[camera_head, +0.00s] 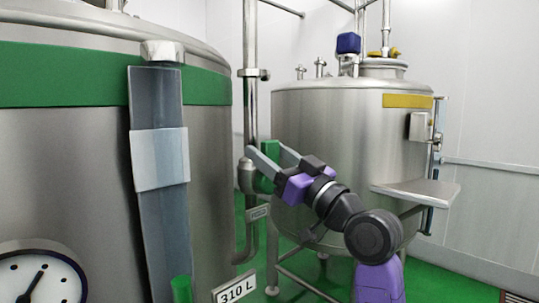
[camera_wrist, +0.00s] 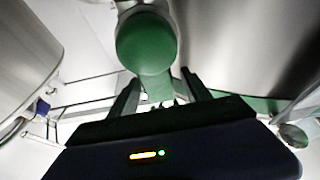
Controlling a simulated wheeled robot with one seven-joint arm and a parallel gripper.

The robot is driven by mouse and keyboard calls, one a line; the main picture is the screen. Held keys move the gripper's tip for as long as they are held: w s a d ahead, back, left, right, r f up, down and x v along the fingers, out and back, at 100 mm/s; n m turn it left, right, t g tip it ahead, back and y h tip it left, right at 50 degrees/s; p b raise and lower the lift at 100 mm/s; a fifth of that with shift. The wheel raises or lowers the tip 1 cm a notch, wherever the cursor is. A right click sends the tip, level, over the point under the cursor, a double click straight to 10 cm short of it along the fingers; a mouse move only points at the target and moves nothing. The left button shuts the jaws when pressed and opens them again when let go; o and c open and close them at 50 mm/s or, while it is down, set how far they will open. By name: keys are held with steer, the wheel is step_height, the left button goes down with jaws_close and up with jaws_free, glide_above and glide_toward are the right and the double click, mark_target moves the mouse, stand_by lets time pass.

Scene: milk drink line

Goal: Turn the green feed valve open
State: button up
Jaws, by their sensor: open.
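The green feed valve (camera_head: 267,180) sits on the vertical steel pipe between the two tanks in the head view. My gripper (camera_head: 266,149) is at the valve, its two grey fingers reaching up and left, apart from each other. In the wrist view the valve's round green end (camera_wrist: 147,45) is just beyond the fingertips. A green handle part (camera_wrist: 158,90) runs down from it into the gap between the open fingers of my gripper (camera_wrist: 160,78). I cannot tell whether either finger touches it.
A second steel tank (camera_head: 340,125) with a side shelf (camera_head: 420,192) stands behind my arm. The pipe (camera_head: 250,95) rises close beside the fingers.

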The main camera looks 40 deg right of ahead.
mark_target(273, 157)
steer(key=b+v, duration=0.1)
steer(key=v, duration=0.6)
steer(key=shift+w+f, duration=0.1)
steer(key=shift+s+f, duration=0.1)
steer(key=shift+s, duration=0.3)
